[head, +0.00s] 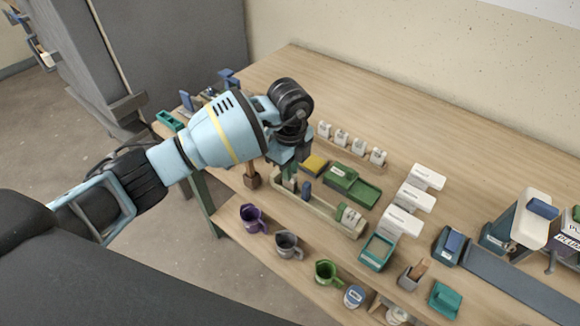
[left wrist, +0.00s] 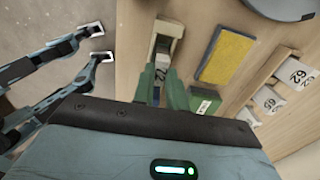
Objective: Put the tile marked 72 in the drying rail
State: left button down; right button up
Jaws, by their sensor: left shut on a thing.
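My left gripper (head: 290,172) is over the left end of the long pale drying rail (head: 322,214), its jaws pointing down. It is shut on the tile marked 72 (left wrist: 163,73), a small white block between the green fingers in the left wrist view. The rail's end (left wrist: 171,24) shows just beyond the tile there. The tile's lower part is hidden, so I cannot tell whether it touches the rail's floor. A blue piece (head: 306,189) stands in the rail just right of the gripper, and green-and-white pieces (head: 349,216) stand at its right end.
Behind the rail are a yellow pad (head: 315,164), a green box (head: 341,178) and a rack of several white numbered tiles (head: 341,138). Purple (head: 252,219), grey (head: 287,245) and green (head: 326,272) jugs stand in front. White labelled blocks (head: 415,198) lie to the right.

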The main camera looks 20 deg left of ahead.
pick_arm(q)
jog(key=shift+f, duration=0.25)
pick_arm(e)
jog(key=shift+f, duration=0.1)
pick_arm(q)
jog(key=c, duration=1.3)
grip_release()
jog(key=shift+c, duration=0.2)
pick_arm(e)
jog(key=shift+s, duration=0.15)
pick_arm(q)
jog(key=shift+r, duration=0.15)
